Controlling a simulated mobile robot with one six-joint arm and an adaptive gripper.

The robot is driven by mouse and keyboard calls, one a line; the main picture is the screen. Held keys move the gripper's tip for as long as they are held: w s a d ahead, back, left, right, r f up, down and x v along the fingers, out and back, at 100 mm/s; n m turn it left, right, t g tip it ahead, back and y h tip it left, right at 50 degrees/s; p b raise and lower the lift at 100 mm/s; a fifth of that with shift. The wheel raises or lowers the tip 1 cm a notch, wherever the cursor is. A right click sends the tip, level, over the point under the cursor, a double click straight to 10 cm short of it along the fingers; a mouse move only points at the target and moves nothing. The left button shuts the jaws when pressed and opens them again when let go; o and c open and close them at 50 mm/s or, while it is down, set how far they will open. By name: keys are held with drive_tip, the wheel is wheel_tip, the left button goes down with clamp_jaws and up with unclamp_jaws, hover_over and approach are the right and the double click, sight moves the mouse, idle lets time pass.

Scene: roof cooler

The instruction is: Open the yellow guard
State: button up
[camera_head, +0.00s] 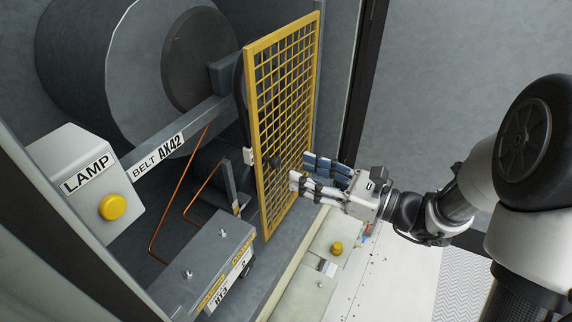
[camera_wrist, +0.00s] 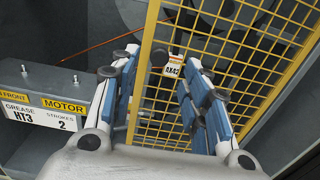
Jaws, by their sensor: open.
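The yellow guard (camera_head: 284,110) is a mesh panel in a yellow frame. In the head view it stands upright inside the grey cabinet, at an angle across the belt area. My gripper (camera_head: 300,170) is open and points at the guard's lower middle from the right. In the wrist view the mesh of the guard (camera_wrist: 240,55) lies beyond my spread fingers (camera_wrist: 158,85). I cannot tell whether any finger touches the mesh.
A LAMP box (camera_head: 88,180) with a yellow button (camera_head: 112,207) is at the left. A BELT AX42 bar (camera_head: 165,140) crosses behind the guard. A grey motor box (camera_head: 205,265) sits below, with a thin copper pipe (camera_head: 165,215) beside it. The cabinet's right edge (camera_head: 365,90) is dark.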

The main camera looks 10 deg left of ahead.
sight(279, 162)
drive_tip(key=shift+x, duration=2.8)
drive_tip(key=shift+c, duration=0.5)
clamp_jaws()
